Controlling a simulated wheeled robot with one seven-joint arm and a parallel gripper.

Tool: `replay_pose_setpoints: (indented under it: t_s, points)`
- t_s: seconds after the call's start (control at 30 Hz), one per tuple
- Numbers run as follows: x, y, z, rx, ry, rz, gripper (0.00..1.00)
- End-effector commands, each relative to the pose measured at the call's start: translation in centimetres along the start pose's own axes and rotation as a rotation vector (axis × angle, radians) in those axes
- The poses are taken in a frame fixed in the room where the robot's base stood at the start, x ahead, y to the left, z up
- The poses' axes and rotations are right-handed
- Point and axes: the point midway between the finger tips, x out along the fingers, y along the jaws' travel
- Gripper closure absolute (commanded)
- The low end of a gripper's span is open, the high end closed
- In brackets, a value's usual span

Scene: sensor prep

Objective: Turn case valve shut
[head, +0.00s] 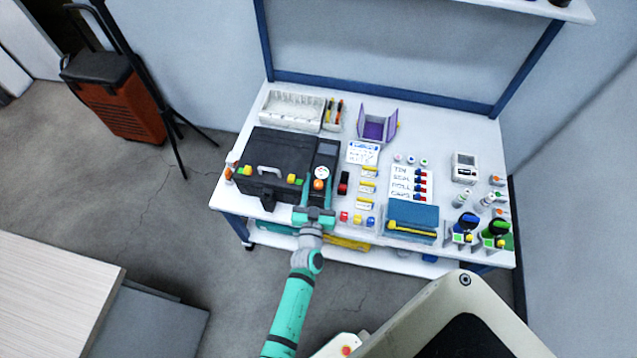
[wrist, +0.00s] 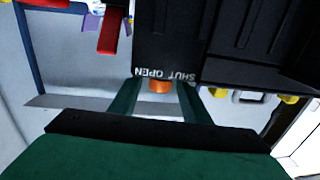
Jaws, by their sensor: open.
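The black case (head: 273,160) sits at the left of the white bench, with a grey handle on its lid. Its orange valve knob (head: 318,184) is on the front of the case's right-hand section, below a white round gauge (head: 322,171). In the wrist view the orange valve (wrist: 160,86) shows below white SHUT and OPEN lettering, which appears upside down. My gripper (head: 317,196) is open at the case front. In the wrist view the two green fingers of my gripper (wrist: 160,94) stand on either side of the valve, with gaps. I cannot tell the valve's exact angle.
Right of the case are a red-and-black item (head: 343,183), small coloured blocks and a blue folder (head: 413,216). A white tray (head: 291,110) and a purple holder (head: 377,128) stand behind. Two knobbed valves (head: 497,229) stand at the right front.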

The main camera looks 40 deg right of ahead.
Motion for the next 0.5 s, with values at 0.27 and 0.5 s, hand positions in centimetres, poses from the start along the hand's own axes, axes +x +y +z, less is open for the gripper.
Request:
replay_pose_setpoints:
  t_s: [0.27,0.5]
  points:
    - [-0.01,0.01,-0.01,0.0,0.0,0.0,0.83]
    - [-0.02,0.01,-0.01,0.001,0.0,0.002,0.98]
